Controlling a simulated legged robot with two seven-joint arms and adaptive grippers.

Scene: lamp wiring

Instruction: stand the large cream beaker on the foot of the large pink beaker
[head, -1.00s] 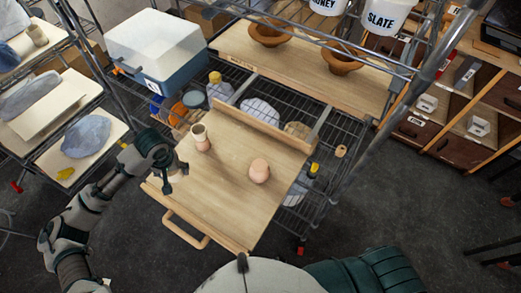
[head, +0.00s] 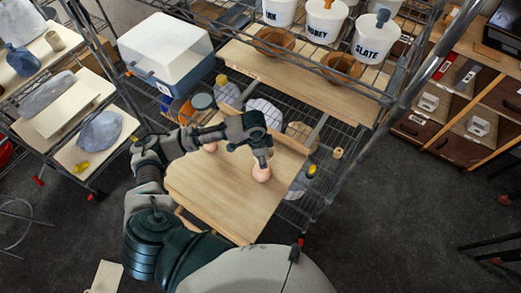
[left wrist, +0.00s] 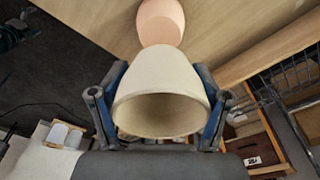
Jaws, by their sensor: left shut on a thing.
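My left gripper (head: 262,163) is over the right part of the wooden board (head: 215,200). In the left wrist view its fingers (left wrist: 160,112) are shut on the large cream beaker (left wrist: 158,85), whose wide mouth faces the camera. The gripper largely hides this beaker in the head view. A pink beaker (head: 262,174) stands on the board right below the gripper. In the left wrist view the pink beaker (left wrist: 161,22) lies just beyond the cream beaker's narrow end. I cannot tell whether the two touch. My right gripper is not in view.
Another pink piece (head: 210,147) stands on the board, partly hidden by my left arm. A shelf (head: 290,80) with brown bowls and white labelled buckets is behind. A white-lidded blue box (head: 165,50) stands at the back left. The board's front is clear.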

